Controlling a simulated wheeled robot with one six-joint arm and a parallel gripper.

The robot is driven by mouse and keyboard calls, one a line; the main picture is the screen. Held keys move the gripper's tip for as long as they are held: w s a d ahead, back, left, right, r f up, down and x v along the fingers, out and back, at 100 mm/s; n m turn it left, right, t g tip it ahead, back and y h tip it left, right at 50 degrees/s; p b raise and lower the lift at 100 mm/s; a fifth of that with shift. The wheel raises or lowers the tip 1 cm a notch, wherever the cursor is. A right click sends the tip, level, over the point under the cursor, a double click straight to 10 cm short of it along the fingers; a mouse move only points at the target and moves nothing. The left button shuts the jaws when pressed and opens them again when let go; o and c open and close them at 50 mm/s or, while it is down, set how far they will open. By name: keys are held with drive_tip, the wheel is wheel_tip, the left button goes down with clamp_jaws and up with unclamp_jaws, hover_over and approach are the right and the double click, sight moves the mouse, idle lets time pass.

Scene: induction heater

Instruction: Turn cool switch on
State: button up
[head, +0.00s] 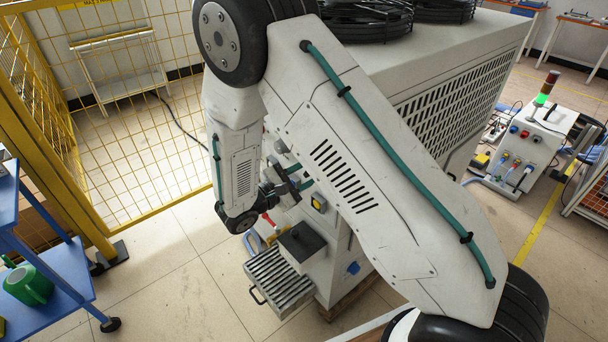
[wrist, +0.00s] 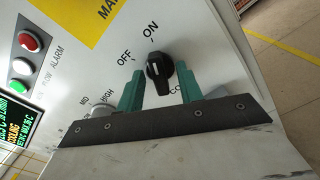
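The cool switch (wrist: 158,74) is a black rotary knob on a white panel in the wrist view. Its white mark points up, roughly toward the ON label (wrist: 152,32); the OFF label (wrist: 125,57) is to its upper left. A label starting "CO" below it is partly hidden by a finger. My gripper (wrist: 160,70) is open, with one green finger on each side of the knob. The right finger is very close to it; I cannot tell whether it touches. In the head view my gripper (head: 282,188) is at the machine's front, and the knob is not discernible.
The white machine (head: 455,75) stands right of my gripper. A dark-topped box (head: 300,243) and a ribbed tray (head: 279,281) sit below. Red (wrist: 30,41) and pale (wrist: 21,66) lamps and a display (wrist: 16,122) are left of the knob. A yellow fence (head: 125,120) stands left.

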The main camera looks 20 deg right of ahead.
drive_tip(key=v, duration=0.7)
drive_tip(key=shift+a, duration=0.35)
drive_tip(key=shift+s, duration=0.1)
drive_tip(key=s+d+r+m+g+y, duration=0.1)
drive_tip(key=s+d+r+m+y, duration=0.2)
drive_tip(key=s+r+m+y, duration=0.2)
drive_tip(key=s+d+r+m+g+y, duration=0.1)
drive_tip(key=s+d+r+m+y, duration=0.2)
drive_tip(key=s+r, duration=0.7)
drive_tip(key=s+d+r+m+g+y, duration=0.2)
drive_tip(key=s+d+r+m+y, duration=0.2)
drive_tip(key=s+r+m+y, duration=0.3)
drive_tip(key=s+y, duration=0.2)
drive_tip(key=s, duration=0.3)
drive_tip(key=shift+s+r, duration=0.25)
drive_tip(key=shift+s, duration=0.1)
